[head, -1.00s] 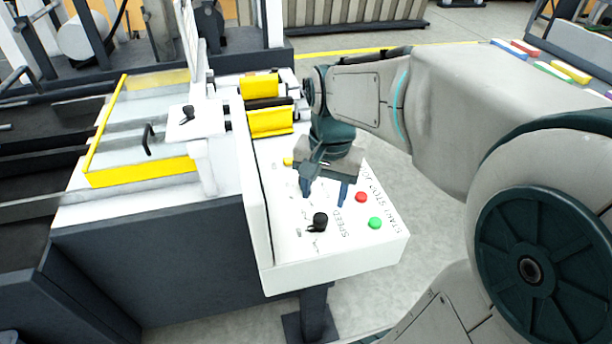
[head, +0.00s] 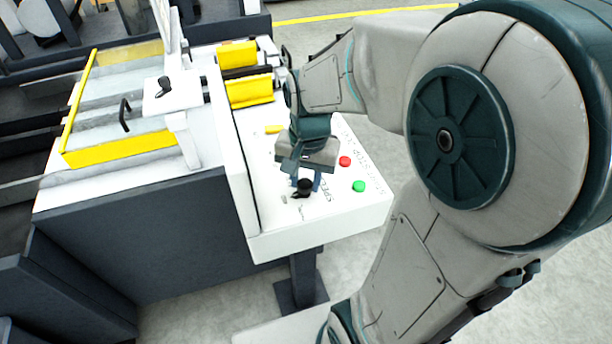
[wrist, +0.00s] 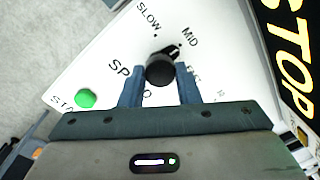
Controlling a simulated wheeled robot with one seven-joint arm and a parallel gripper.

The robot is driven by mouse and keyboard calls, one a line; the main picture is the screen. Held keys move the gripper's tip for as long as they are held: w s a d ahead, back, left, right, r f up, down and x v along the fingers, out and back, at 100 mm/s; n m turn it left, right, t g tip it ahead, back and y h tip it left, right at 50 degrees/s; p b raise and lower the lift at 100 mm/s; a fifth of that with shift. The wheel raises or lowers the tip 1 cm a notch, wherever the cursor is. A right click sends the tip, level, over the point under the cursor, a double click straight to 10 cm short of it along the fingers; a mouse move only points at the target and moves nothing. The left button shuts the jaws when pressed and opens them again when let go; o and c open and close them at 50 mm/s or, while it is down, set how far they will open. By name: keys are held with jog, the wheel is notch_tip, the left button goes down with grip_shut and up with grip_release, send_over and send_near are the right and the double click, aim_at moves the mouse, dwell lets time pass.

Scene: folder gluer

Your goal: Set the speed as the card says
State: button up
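The black speed knob (head: 304,186) stands on the white control panel (head: 337,220). In the wrist view the knob (wrist: 160,70) sits between the two blue fingers of my gripper (wrist: 160,84), near their tips. The fingers are apart, with a small gap to the knob on each side. The knob's pointer is turned toward the MID mark (wrist: 189,37). SLOW (wrist: 149,19) is readable further round; the third label is partly hidden by a finger. In the head view my gripper (head: 306,184) is over the panel at the knob. I cannot identify the card.
A green button (head: 359,186) and a red button (head: 345,161) are beside the knob. A yellow control (head: 274,129) is further back on the panel. A black handle (head: 164,87) stands on the machine to the left. Large STOP lettering (wrist: 292,45) shows in the wrist view.

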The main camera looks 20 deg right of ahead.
aim_at(306, 181)
jog(key=shift+n, duration=0.3)
jog(key=n+b, duration=0.1)
jog(key=n, duration=0.4)
jog(key=shift+n, duration=0.3)
jog(key=n, duration=0.5)
jog(key=shift+w+a+n+g+b, duration=0.1)
jog(key=shift+n+g+b, duration=0.2)
jog(key=shift+b, duration=0.1)
jog(key=o, duration=1)
jog(key=shift+c, duration=0.2)
jog(key=shift+r, duration=0.15)
notch_tip(306, 181, up, 14)
jog(key=shift+d+f, duration=0.2)
jog(key=shift+d, duration=0.05)
jog(key=shift+w, duration=0.1)
